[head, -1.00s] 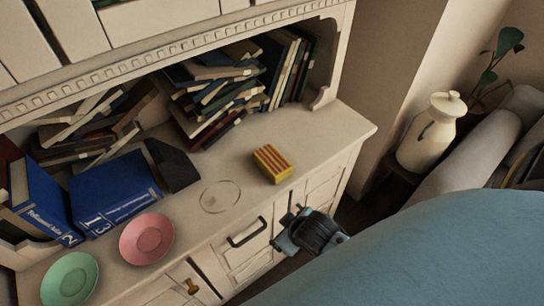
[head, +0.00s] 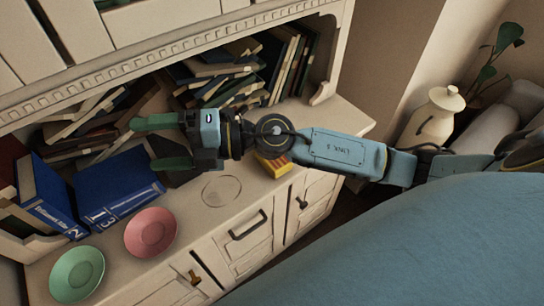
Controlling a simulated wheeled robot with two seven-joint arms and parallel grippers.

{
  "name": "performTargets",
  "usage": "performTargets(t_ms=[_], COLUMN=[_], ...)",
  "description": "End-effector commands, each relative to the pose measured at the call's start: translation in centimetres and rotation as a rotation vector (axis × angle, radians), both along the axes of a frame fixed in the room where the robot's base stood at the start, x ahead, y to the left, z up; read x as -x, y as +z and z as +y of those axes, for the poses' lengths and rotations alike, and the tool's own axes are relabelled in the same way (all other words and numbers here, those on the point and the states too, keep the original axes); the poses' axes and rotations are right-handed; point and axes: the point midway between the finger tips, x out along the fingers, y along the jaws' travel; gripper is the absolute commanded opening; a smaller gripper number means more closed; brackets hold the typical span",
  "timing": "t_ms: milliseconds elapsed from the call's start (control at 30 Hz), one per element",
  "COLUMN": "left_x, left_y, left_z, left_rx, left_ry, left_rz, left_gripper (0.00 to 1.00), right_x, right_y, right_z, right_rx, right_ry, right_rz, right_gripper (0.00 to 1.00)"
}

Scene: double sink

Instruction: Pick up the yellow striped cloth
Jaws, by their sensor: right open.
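The yellow striped cloth (head: 273,167) is a small folded block on the cabinet top. My right arm passes over it and hides most of it; only its lower part shows. My right gripper (head: 142,143) is open and empty, to the left of the cloth and pointing left. Its two dark green fingers are spread apart above the cabinet top, in front of the piled books and near the blue books. My left gripper is not in view.
A pink plate (head: 151,232), a green plate (head: 77,274) and a clear round dish (head: 221,190) lie on the cabinet top. Blue books (head: 116,187) stand at the left. Piled books (head: 225,85) fill the shelf behind. A cream jar (head: 432,119) stands at the right.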

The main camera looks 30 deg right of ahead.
Motion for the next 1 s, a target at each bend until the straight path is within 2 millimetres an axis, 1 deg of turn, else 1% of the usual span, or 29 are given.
performTargets(t_ms=[33,67,100,167,200,267,300,367,400,500,533,600,700,767,900,1000], left_x=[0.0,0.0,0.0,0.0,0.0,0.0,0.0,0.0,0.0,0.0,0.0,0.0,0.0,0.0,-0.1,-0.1], left_y=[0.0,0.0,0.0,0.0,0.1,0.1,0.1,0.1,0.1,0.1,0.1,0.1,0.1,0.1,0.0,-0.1], left_z=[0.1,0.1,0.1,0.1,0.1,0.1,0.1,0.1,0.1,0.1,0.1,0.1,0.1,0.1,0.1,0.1], left_rx=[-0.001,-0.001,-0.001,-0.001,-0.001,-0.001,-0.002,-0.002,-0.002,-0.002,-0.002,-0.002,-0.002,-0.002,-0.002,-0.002], left_ry=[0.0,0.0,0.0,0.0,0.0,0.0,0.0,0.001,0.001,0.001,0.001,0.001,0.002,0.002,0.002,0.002], left_rz=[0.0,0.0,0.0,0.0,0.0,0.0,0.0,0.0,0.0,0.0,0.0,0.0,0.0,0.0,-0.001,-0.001], left_gripper=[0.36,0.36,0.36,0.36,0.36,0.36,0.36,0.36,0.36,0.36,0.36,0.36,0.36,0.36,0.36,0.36], right_x=[0.1,0.3,0.3,0.0,-0.5,-1.2,-1.8,-2.6,-3.0,-3.7,-3.9,-4.0,-4.2,-4.3,-4.7,-5.0], right_y=[-2.0,-3.4,-5.3,-8.3,-10.0,-12.1,-13.1,-14.1,-14.4,-14.4,-14.3,-14.3,-15.0,-16.0,-18.8,-20.5], right_z=[-0.3,-0.6,-1.6,-3.9,-6.0,-9.7,-12.3,-16.1,-18.6,-23.3,-24.3,-26.1,-27.1,-27.2,-27.0,-27.0], right_rx=[0.163,0.259,0.393,0.603,0.741,0.94,1.062,1.225,1.319,1.494,1.53,1.591,1.627,1.631,1.629,1.628], right_ry=[0.08,0.126,0.179,0.241,0.269,0.291,0.295,0.288,0.278,0.246,0.237,0.221,0.212,0.212,0.214,0.213], right_rz=[-0.041,-0.054,-0.066,-0.065,-0.056,-0.026,-0.001,0.044,0.074,0.143,0.161,0.191,0.211,0.215,0.214,0.212], right_gripper=[0.87,0.87,0.87,0.87,0.87,0.87,0.87,0.87,0.87,0.87,0.87,0.87,0.87,0.87,0.87,0.87])
